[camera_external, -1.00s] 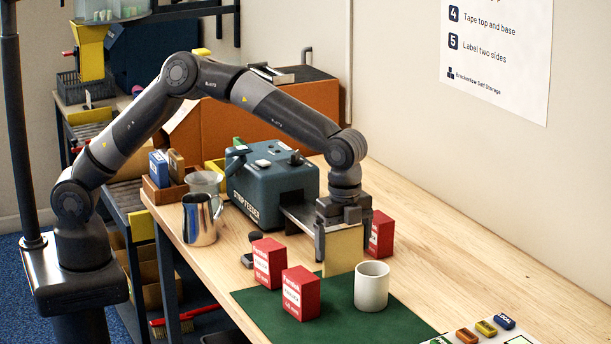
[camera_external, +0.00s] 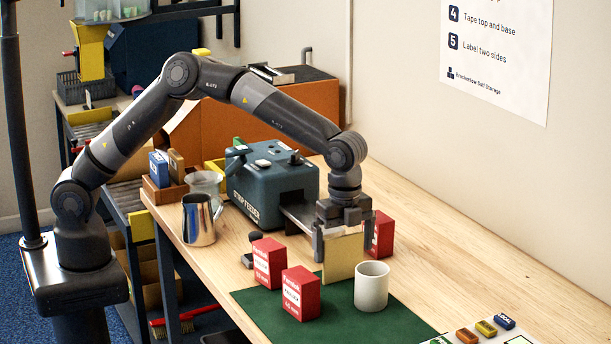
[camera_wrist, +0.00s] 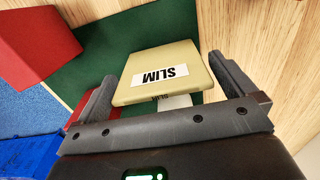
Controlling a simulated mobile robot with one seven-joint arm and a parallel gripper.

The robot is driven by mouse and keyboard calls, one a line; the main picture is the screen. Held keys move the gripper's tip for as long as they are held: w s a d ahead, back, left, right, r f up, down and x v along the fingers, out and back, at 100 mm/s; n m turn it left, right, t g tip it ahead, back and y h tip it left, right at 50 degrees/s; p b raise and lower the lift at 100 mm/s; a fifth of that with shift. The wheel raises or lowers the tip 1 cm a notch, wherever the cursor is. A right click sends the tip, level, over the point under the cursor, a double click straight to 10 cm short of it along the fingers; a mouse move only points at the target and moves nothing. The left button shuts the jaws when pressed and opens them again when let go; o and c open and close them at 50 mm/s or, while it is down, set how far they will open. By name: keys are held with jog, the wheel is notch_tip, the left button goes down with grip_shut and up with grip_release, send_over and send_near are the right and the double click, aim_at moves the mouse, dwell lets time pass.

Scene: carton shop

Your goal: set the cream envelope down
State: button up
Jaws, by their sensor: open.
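The cream envelope (camera_external: 343,257) stands upright at the back edge of the green mat (camera_external: 262,310). In the wrist view the cream envelope (camera_wrist: 165,72) shows a white label reading "SLIM". My gripper (camera_external: 342,245) is open and points down over the envelope. In the wrist view, the fingers of my gripper (camera_wrist: 162,95) stand on either side of it, with a visible gap at the right finger. Contact at the left finger is hard to tell. The envelope's lower edge appears to rest on the mat.
Two red boxes (camera_external: 300,294) and a white mug (camera_external: 371,286) stand close in front. Another red box (camera_external: 383,235) is just behind my gripper. The blue strip feeder (camera_external: 270,185) and a metal jug (camera_external: 198,220) are to the left.

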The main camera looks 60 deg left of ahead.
notch_tip(320, 180, up, 11)
jog(key=shift+f, duration=0.2)
jog(key=shift+a+r, duration=0.15)
jog(key=shift+r, duration=0.2)
jog(key=s+a+r+n+t, duration=0.1)
jog(key=s+a+r+n, duration=0.2)
jog(key=a, duration=0.6)
jog(key=s+a+r+n+t, duration=0.1)
jog(key=s+a+r+n, duration=0.2)
jog(key=a, duration=0.7)
jog(key=s+a+r+n+t, duration=0.1)
jog(key=s+a+r+n, duration=0.2)
jog(key=a, duration=0.6)
jog(key=s+a+f+n+t, duration=0.1)
jog(key=s+a+n, duration=0.3)
jog(key=s+a, duration=0.4)
jog(key=s+a+f+n+t, duration=0.1)
jog(key=s+a+f+n, duration=0.3)
jog(key=s+a, duration=0.4)
jog(key=shift+a+f+n+t, duration=0.3)
jog(key=shift+a+n, duration=0.2)
jog(key=shift+a, duration=0.4)
